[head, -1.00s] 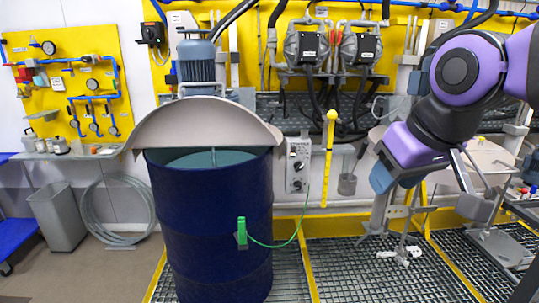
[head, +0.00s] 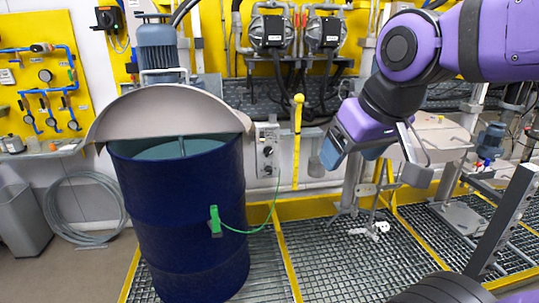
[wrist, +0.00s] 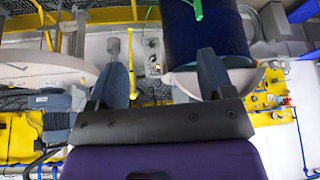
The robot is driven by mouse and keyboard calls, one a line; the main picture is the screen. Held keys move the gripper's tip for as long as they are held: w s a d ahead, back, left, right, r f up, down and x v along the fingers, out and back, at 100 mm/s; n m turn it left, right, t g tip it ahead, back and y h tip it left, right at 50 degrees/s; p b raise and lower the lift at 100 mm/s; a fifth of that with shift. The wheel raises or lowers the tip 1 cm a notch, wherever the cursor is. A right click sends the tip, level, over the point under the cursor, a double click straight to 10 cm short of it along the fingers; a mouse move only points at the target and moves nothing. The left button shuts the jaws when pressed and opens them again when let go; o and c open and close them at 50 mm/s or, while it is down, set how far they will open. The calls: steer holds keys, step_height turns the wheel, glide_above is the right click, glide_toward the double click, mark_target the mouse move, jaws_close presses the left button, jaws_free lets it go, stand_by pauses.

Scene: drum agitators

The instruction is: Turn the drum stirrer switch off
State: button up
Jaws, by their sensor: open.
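The grey control box (head: 267,150) with black knobs stands behind the drum, just right of its rim; the drum stirrer switch seems to be on it, but its setting is too small to tell. The box also shows in the wrist view (wrist: 152,50), beyond my fingers. The dark blue drum (head: 180,225) has a half-round grey lid and a grey stirrer motor (head: 160,50) above it. My gripper (head: 345,150) is right of the box, pointing down-left and touching nothing. In the wrist view its fingers (wrist: 165,75) are apart and empty.
A yellow upright rod (head: 297,140) stands between the box and my gripper. A green clamp (head: 215,220) with a green cable hangs on the drum's side. Stands and a tank are at the right. The grated floor (head: 335,265) in front is mostly clear.

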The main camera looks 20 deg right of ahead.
steer(key=w+f+m+t+y, duration=0.1)
steer(key=w+f+m+t, duration=0.4)
steer(key=w, duration=1.2)
steer(key=w+f+m, duration=0.4)
steer(key=w+f, duration=0.3)
steer(key=w, duration=1)
steer(key=m+t+h, duration=0.6)
steer(key=m+t, duration=0.1)
steer(key=m, duration=1.3)
glide_toward(271, 155)
steer(key=w+d+r, duration=0.1)
steer(key=w+r, duration=0.1)
steer(key=w, duration=0.4)
steer(key=shift+w, duration=0.35)
steer(key=shift+d, duration=0.1)
steer(key=c, duration=0.9)
